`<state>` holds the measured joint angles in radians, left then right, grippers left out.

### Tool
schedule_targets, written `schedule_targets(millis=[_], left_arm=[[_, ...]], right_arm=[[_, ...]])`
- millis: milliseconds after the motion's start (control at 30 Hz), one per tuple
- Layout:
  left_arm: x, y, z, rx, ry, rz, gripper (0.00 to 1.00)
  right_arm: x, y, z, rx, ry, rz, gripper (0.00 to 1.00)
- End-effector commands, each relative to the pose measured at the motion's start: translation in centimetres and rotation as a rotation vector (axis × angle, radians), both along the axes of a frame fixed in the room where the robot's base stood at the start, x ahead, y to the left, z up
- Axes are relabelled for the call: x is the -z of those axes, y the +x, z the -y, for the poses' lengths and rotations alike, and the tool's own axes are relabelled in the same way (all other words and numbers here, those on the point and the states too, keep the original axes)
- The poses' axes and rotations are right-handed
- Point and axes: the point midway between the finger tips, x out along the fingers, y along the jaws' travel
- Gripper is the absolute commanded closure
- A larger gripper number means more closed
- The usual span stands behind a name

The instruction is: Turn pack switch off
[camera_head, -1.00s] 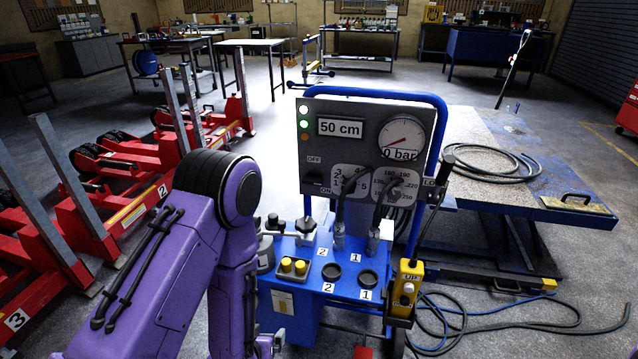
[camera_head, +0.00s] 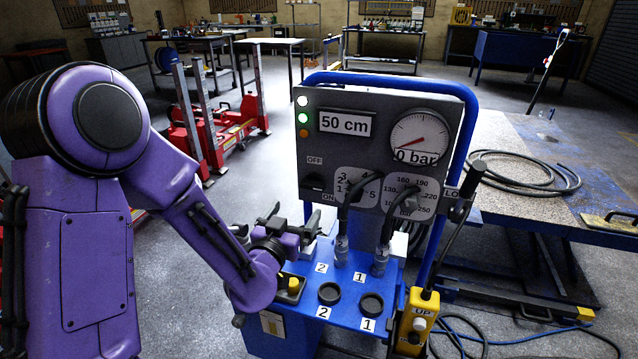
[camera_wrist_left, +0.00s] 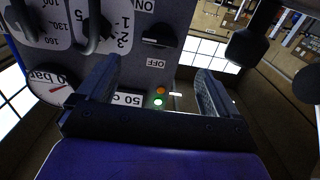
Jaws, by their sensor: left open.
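The pack switch (camera_head: 315,183) is a black knob on the left of the grey control panel (camera_head: 365,110), between the OFF label above and the ON label below. Its exact setting is hard to tell in the head view. In the left wrist view the panel is upside down, and the switch (camera_wrist_left: 160,38) lies ahead, between the lines of the two fingers. My left gripper (camera_head: 292,215) is open and empty, below and slightly left of the switch, apart from it. It also shows in the left wrist view (camera_wrist_left: 158,72). My right gripper is not in view.
The panel also has a 50 cm display (camera_head: 345,123), a 0 bar gauge (camera_head: 418,138), selector dials and a lit white lamp (camera_head: 302,101). A blue tube frame (camera_head: 466,130) surrounds it. Hose fittings (camera_head: 341,250) rise from the blue shelf below. A yellow pendant (camera_head: 417,322) hangs at right.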

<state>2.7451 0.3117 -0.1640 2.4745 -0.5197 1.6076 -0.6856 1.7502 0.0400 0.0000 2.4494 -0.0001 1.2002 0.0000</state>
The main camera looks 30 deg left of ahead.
Motion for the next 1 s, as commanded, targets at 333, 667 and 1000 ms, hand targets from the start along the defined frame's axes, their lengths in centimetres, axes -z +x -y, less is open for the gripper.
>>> schedule_targets(millis=[333, 667, 1000], left_arm=[[-0.1, 5.2, -1.3, -0.002, 0.001, 0.003, 0.06], [0.0, 10.0, -2.5, -0.001, 0.002, 0.001, 0.06], [0.0, 10.3, -2.5, 0.0, 0.002, 0.001, 0.29]], right_arm=[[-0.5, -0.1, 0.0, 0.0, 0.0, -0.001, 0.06], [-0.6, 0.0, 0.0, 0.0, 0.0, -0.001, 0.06], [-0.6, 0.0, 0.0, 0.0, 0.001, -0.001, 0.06]])
